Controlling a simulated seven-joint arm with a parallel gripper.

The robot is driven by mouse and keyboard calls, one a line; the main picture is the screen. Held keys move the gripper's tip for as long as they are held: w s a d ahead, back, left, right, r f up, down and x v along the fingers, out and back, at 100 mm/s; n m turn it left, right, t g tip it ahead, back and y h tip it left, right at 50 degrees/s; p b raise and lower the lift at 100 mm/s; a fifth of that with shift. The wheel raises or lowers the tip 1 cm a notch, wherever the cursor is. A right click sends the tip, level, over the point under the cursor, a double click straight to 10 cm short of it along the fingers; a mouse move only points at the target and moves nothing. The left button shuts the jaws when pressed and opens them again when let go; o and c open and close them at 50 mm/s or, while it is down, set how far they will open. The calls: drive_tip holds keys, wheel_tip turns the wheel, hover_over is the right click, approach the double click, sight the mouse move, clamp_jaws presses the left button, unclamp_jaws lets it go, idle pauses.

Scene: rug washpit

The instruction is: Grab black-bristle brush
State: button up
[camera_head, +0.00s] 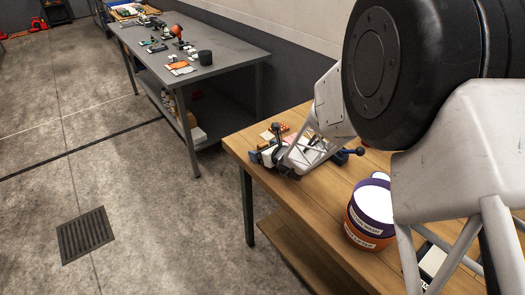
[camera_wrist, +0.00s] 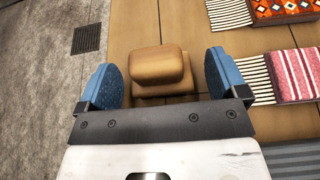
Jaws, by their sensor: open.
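In the wrist view, a brown wooden block-like piece (camera_wrist: 158,68) with a smaller raised part on top stands on the plank table. It may be the brush, seen from above; no black bristles show. My gripper (camera_wrist: 162,80) is open, its blue finger pads on the left and right of the wooden piece, with a gap on each side. The gripper's dark crossbar covers the area below the piece. In the head view my gripper (camera_head: 271,152) is low over the wooden table's far left corner, and I cannot make out the brush there.
Small rug pieces, one patterned orange (camera_wrist: 283,8) and one pink striped (camera_wrist: 298,74), lie close on the right. A purple and orange tub (camera_head: 370,215) stands nearer on the wooden table (camera_head: 325,245). A grey bench (camera_head: 225,60) with several items stands beyond. A drain grate (camera_head: 84,235) is in the floor.

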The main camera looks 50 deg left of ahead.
sight(264, 145)
drive_tip(key=c, duration=1)
drive_tip(key=shift+r, duration=0.1)
drive_tip(key=shift+r, duration=0.65)
wheel_tip(264, 145, up, 2)
drive_tip(key=s+d, duration=0.2)
drive_tip(key=d, duration=0.2)
drive_tip(key=s+d+r, duration=0.1)
drive_tip(key=s+d, duration=0.2)
drive_tip(key=d, duration=0.2)
drive_tip(key=s+d, duration=0.2)
drive_tip(key=d, duration=0.3)
drive_tip(key=shift+s+d+r, duration=0.1)
drive_tip(key=shift+s+r, duration=0.15)
